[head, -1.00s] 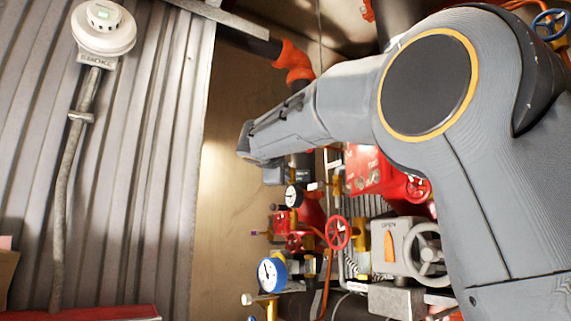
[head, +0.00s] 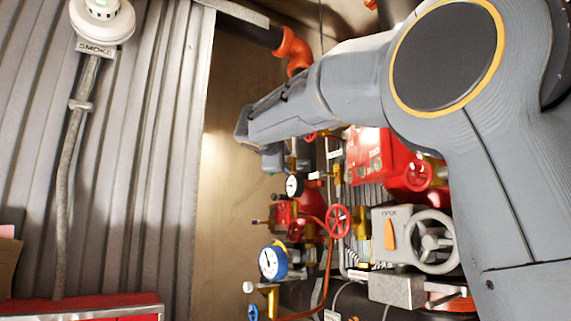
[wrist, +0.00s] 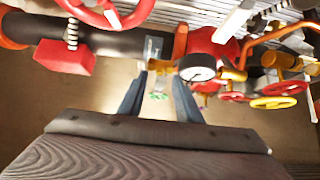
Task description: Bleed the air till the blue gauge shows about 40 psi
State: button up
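The blue-rimmed gauge (head: 271,262) has a white dial and stands at the lower middle of the head view. Its needle is too small to read in psi. A smaller black-rimmed gauge (head: 294,186) sits above it; a dark-rimmed white gauge (wrist: 197,68) shows in the wrist view, right of my fingertips. My gripper (wrist: 161,84) has its two dark fingers apart, pointing at the pipework. A small pale fitting with a green part (wrist: 157,95) shows between the fingers; I see no contact. In the head view my gripper is hidden behind my arm.
A red handwheel (head: 338,221) and a large grey handwheel (head: 432,241) are right of the gauges. A corrugated wall (head: 140,160) is at left.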

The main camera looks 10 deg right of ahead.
jog(key=b+v, duration=0.2)
jog(key=v, duration=0.4)
jog(key=shift+s+b, duration=0.2)
jog(key=shift+b, duration=0.1)
jog(key=shift+a+f, duration=0.1)
jog(key=shift+a, duration=0.05)
